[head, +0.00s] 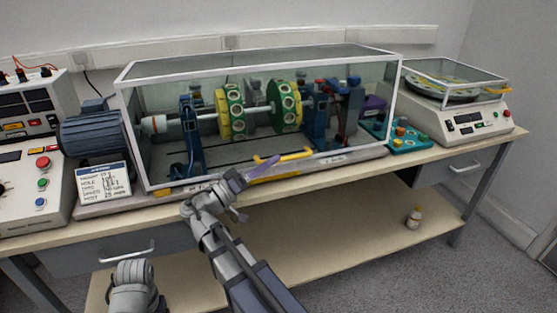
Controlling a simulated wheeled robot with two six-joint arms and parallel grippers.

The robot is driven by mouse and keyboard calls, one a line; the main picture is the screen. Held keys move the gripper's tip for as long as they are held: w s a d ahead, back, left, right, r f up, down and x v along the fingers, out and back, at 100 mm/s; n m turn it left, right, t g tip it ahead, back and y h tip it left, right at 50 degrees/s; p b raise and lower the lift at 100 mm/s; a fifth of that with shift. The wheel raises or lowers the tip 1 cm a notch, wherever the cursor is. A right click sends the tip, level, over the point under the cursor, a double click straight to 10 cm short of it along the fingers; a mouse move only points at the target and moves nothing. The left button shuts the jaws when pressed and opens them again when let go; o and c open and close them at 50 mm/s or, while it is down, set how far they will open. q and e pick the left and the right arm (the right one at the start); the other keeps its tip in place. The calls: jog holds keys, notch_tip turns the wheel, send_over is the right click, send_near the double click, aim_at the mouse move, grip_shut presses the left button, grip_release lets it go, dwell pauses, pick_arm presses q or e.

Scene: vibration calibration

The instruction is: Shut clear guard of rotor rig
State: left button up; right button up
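The clear guard (262,62) is a long see-through box with a white frame over the rotor rig. Its lower front edge is down at or very close to the rig's base; I cannot tell if a small gap is left. A yellow handle (296,156) is at the front lower edge. Inside are a shaft and green-and-yellow discs (285,107) between blue supports. My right gripper (262,170) is at the front of the guard, its lavender part beside or touching the handle. Its finger gap is unclear. My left arm shows at bottom left, its gripper not visible.
A blue motor (90,136) and a note card (103,182) stand at the guard's left, by a control panel (35,150). A small bottle (414,217) is on the lower shelf.

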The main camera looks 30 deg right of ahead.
jog(key=shift+b+v, duration=0.3)
jog(key=shift+v, duration=1.5)
jog(key=w+b+v, duration=0.1)
jog(key=b+v, duration=0.2)
jog(key=v, duration=0.6)
jog(key=shift+w+f, duration=0.2)
jog(key=shift+f, duration=0.2)
jog(key=shift+d, duration=0.1)
